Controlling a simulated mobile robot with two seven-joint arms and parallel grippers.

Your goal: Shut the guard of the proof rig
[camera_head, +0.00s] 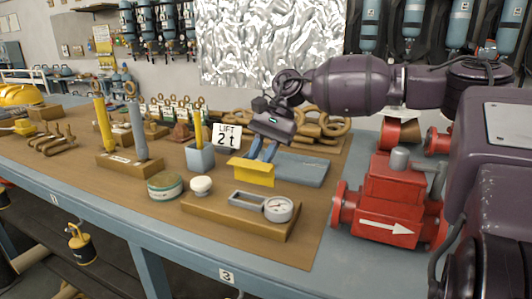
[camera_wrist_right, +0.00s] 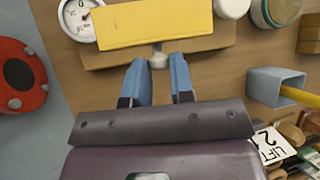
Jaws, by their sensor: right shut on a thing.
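The proof rig's wooden base (camera_head: 232,218) lies on the bench with a round dial gauge (camera_head: 277,208) and a grey rectangular frame on top. My left gripper is not in view.
A red pump-like body (camera_head: 387,205) stands right of the rig. A blue-grey plate (camera_head: 303,170) lies behind it. A grey square cup (camera_head: 200,157), a white knob (camera_head: 201,186) and a round tin (camera_head: 165,186) stand to the left. Wooden rings (camera_head: 322,125) lie behind.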

